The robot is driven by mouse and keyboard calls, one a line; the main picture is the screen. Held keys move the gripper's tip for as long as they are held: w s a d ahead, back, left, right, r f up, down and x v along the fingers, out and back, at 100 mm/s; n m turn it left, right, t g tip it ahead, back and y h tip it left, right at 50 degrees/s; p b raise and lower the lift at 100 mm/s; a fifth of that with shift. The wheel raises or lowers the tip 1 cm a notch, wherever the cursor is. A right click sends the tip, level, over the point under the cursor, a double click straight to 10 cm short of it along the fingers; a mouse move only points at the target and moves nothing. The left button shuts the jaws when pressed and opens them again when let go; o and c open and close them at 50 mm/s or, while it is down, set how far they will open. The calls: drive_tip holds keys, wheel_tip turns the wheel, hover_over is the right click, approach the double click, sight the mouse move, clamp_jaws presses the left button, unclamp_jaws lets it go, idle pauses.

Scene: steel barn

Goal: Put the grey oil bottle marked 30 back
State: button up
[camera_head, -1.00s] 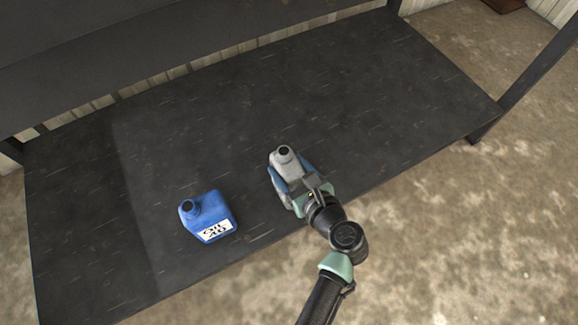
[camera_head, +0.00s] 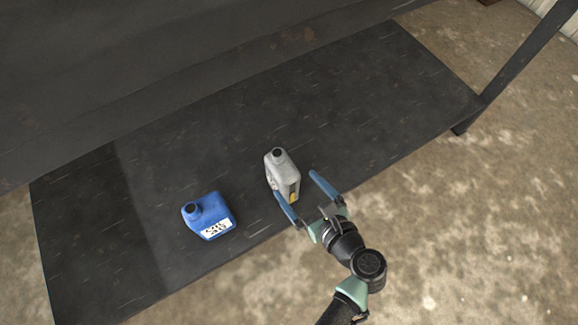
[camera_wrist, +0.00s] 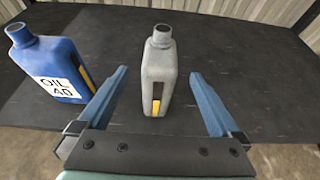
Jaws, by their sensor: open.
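The grey oil bottle (camera_head: 282,172) stands upright on the dark shelf board (camera_head: 350,120), near its front edge. In the wrist view the grey bottle (camera_wrist: 158,75) shows a yellow and dark strip on the side facing me; no number is readable on it. My gripper (camera_head: 305,187) is open and empty, just in front of the bottle and to its right. In the wrist view its two blue fingers (camera_wrist: 157,95) are spread wide, with the bottle standing beyond and between them, apart from both.
A blue oil bottle (camera_head: 208,215) labelled OIL 40 stands to the left of the grey one; it also shows in the wrist view (camera_wrist: 48,62). A dark upper panel (camera_head: 180,70) overhangs the back. The board's right part is clear.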

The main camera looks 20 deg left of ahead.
drive_tip(key=p+v, duration=0.1)
drive_tip(key=v, duration=0.2)
drive_tip(key=shift+s+d+r, duration=0.1)
drive_tip(key=shift+s+d, duration=0.1)
drive_tip(key=shift+d, duration=0.1)
idle(0.3)
